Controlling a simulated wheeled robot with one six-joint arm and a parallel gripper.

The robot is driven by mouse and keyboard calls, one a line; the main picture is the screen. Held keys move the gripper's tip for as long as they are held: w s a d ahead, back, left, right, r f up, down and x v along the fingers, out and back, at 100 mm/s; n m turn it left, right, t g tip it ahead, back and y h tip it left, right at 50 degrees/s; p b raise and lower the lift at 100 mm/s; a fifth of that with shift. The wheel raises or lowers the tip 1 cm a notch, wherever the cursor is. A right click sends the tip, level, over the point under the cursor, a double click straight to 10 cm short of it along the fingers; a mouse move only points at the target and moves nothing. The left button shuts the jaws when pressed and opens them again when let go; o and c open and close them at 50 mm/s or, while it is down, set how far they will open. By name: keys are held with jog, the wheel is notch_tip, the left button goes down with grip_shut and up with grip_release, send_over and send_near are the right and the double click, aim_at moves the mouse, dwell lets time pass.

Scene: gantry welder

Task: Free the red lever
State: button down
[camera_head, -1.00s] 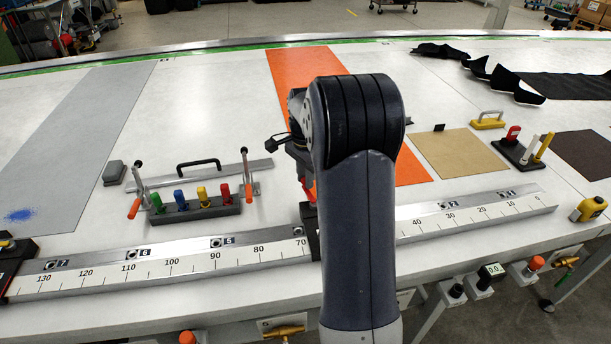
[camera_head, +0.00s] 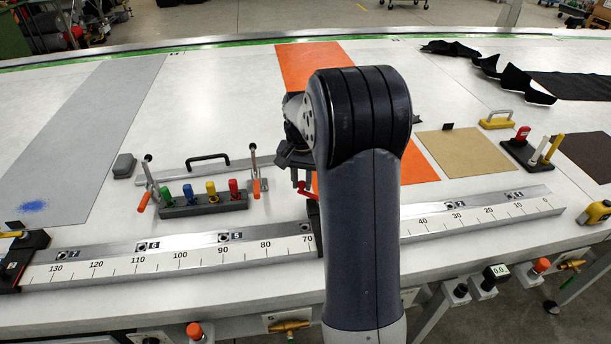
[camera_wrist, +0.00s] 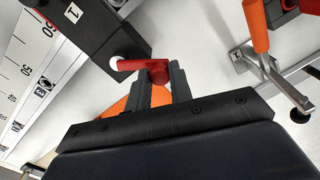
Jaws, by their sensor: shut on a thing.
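The red lever (camera_wrist: 145,67) shows in the wrist view, beside a black block (camera_wrist: 95,35) marked 1 that has a white round end at the lever's left. My gripper (camera_wrist: 159,82) is shut on the red lever, with its two dark fingers on either side of the lever's hub. In the head view the red lever (camera_head: 308,190) shows just left of my arm, below my gripper (camera_head: 301,180). The black block is mostly hidden behind my arm there, at the ruler's 70 mark.
A long metal ruler (camera_head: 180,261) runs along the table's front edge. Left of my gripper stand an orange-handled clamp (camera_head: 256,188) and a rack (camera_head: 205,207) with coloured pegs. An orange strip (camera_head: 310,62) lies behind my arm.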

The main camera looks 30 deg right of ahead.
jog(key=shift+s+a+n, duration=0.3)
jog(key=shift+s+n, duration=0.1)
jog(key=shift+n, duration=0.65)
jog(key=shift+s+a+n, duration=0.35)
jog(key=shift+s+n, duration=0.1)
jog(key=shift+n, duration=0.65)
jog(key=shift+s+a+n, duration=0.3)
jog(key=shift+s+n, duration=0.1)
jog(key=shift+n, duration=0.65)
jog(key=c, duration=1.3)
grip_release()
jog(key=shift+o, duration=0.2)
jog(key=shift+r, duration=0.1)
notch_tip(320, 180, up, 11)
jog(key=shift+b, duration=0.3)
jog(key=shift+f, duration=0.2)
